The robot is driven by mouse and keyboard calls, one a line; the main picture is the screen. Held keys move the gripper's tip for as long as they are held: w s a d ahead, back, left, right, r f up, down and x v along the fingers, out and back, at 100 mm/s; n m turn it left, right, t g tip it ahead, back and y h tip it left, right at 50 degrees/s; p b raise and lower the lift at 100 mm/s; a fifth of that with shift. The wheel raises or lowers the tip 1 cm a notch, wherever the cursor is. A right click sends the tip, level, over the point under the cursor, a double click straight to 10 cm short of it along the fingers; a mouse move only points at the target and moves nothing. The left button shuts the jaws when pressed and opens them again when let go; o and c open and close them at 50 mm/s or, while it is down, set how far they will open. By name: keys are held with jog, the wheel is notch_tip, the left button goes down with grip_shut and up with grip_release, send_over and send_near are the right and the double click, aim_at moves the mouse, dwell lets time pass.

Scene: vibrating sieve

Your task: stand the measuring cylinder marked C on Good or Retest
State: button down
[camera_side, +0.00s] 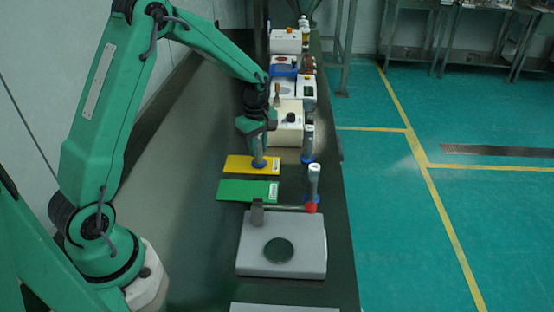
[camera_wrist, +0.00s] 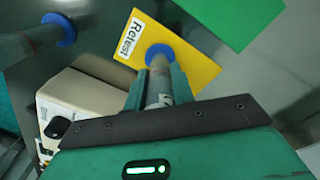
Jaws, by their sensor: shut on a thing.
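My gripper (camera_side: 258,131) is shut on a measuring cylinder (camera_side: 259,151), a clear tube with a blue foot. In the wrist view the cylinder (camera_wrist: 159,92) sits upright between the jaws (camera_wrist: 158,79); a dark mark shows on it, partly hidden and not readable. Its foot is over the yellow Retest card (camera_side: 237,165), which also shows in the wrist view (camera_wrist: 203,70). I cannot tell whether the foot touches the card or hovers just above it. The green card (camera_side: 232,190), likely Good, lies in front of it; its label is too small to read.
Two more blue-footed cylinders stand at the right, one further back (camera_side: 308,142) and one nearer (camera_side: 314,184) by a red ball (camera_side: 310,207). A grey machine with a round dark plate (camera_side: 279,251) is in front. A cream box (camera_side: 288,131) and several devices stand behind.

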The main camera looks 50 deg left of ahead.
dwell(0.3)
jog(key=c, duration=1.2)
grip_release()
jog(key=shift+f, duration=0.15)
notch_tip(320, 180, up, 12)
jog(key=shift+r, duration=0.2)
